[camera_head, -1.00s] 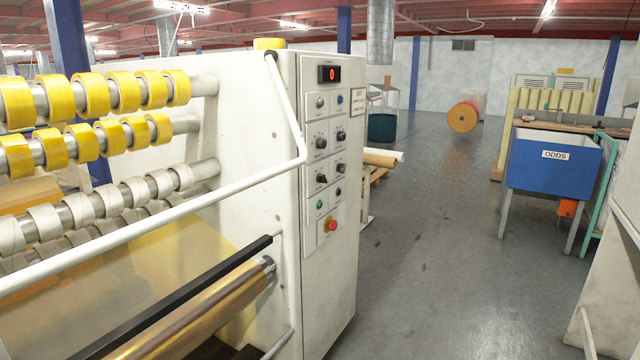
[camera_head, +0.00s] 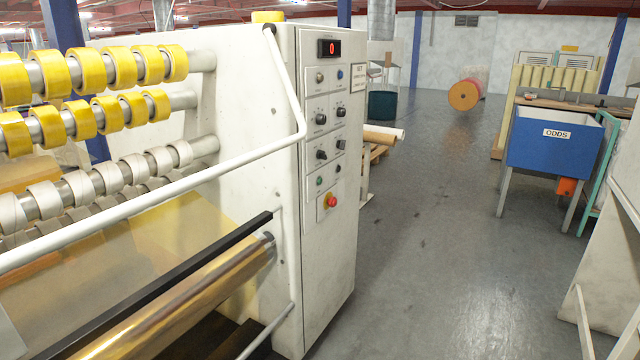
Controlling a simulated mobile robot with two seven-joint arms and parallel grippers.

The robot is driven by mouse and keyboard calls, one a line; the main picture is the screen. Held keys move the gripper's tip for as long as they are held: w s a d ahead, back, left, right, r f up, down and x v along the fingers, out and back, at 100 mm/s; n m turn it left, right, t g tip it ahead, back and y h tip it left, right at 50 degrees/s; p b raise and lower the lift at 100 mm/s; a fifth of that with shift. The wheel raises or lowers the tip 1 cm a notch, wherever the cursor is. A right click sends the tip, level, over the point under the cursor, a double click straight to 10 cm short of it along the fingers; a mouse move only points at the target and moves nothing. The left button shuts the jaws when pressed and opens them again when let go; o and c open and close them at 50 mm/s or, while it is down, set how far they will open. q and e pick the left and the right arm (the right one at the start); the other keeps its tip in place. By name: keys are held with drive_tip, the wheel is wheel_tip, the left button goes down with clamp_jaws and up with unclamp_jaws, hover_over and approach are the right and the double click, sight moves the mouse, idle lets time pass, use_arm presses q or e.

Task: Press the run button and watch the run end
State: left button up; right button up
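The rewinding machine's white cabinet (camera_head: 255,100) stands in the middle of the head view, its control panel facing right. A red digital display (camera_head: 329,47) sits at the top of the panel and seems to read 0. The button labels are too small to read. Yellow tape rolls (camera_head: 92,68) sit on bars at the left. Neither of my grippers shows.
A white guard rail (camera_head: 150,197) crosses in front of the rolls. A blue bin marked ODDS (camera_head: 550,170) stands at the right on legs. A pale frame (camera_head: 600,300) stands at the lower right edge. The grey floor (camera_head: 430,250) between is clear.

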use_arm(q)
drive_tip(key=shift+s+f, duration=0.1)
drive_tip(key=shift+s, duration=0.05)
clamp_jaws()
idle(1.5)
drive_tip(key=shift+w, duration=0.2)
